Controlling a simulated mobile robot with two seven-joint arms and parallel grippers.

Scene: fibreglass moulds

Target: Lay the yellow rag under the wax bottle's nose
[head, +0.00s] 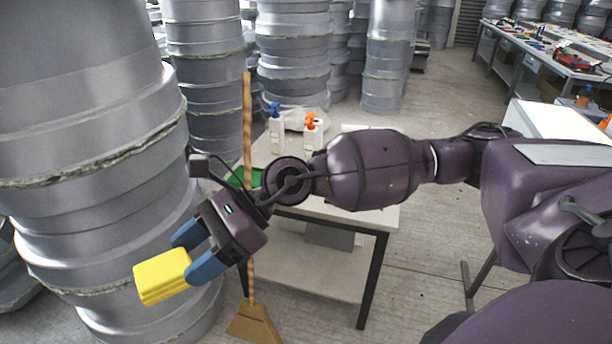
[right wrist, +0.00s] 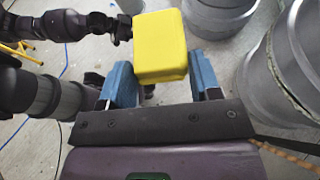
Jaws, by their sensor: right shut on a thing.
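The yellow rag (head: 163,276) looks like a thick folded pad. My right gripper (head: 193,260) is shut on it, with a blue finger on either side, and holds it in the air left of the small table. In the right wrist view the rag (right wrist: 160,46) sticks out past the fingers of the right gripper (right wrist: 163,84). Two white bottles stand on the table, one with a blue spray head (head: 276,130) and one with an orange spray head (head: 312,133). I cannot tell which holds wax.
The small pale table (head: 376,216) is partly hidden by my right arm. A broom (head: 253,325) leans at its left edge, near a green item (head: 246,177). Large grey moulds (head: 85,140) stand close on the left. A long workbench (head: 545,55) is at the back right.

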